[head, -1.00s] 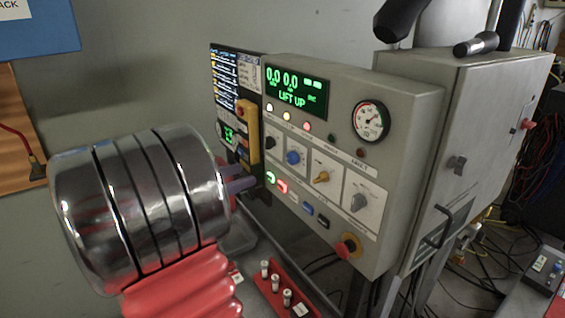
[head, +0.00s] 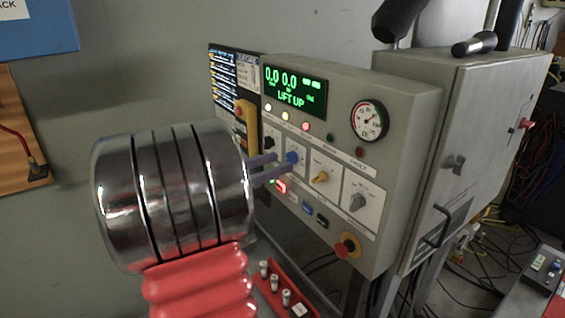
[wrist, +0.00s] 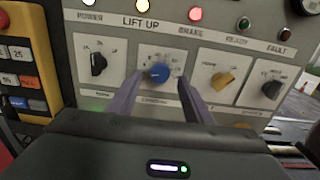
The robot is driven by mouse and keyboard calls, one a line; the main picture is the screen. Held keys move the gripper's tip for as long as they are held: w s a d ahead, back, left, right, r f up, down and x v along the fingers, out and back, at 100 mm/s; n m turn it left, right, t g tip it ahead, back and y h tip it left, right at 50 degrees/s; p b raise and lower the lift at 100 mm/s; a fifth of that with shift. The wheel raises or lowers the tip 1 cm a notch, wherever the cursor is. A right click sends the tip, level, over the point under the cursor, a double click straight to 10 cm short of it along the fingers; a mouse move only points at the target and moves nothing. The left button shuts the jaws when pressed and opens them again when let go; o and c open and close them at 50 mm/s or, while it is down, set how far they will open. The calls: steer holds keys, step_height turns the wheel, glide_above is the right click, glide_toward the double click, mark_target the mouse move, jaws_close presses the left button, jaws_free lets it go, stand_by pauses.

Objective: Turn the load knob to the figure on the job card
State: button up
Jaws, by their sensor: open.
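The grey control panel (head: 400,122) carries a row of knobs. A blue knob (wrist: 159,73) on a white plate shows between my finger tips in the wrist view; it also shows in the head view (head: 291,157). The plate lettering is too small to read surely, so I cannot tell which knob is the load knob. My gripper (wrist: 160,79) is open, one finger to each side of the blue knob; whether they touch it is unclear. In the head view my gripper (head: 287,165) reaches close to the panel. A printed sheet (head: 248,76) beside the display is unreadable here.
A black knob (wrist: 98,64) is left of the blue one, a yellow knob (wrist: 225,79) right, then a dark grey knob (wrist: 271,89). The display (head: 296,91) reads LIFT UP. A red-and-yellow stop button (head: 347,246) sits below. A yellow pendant (wrist: 21,50) is at left.

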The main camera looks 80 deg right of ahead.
mark_target(292, 158)
steer(key=shift+x, duration=1.4)
steer(key=shift+c, duration=0.7)
steer(key=c, duration=0.9)
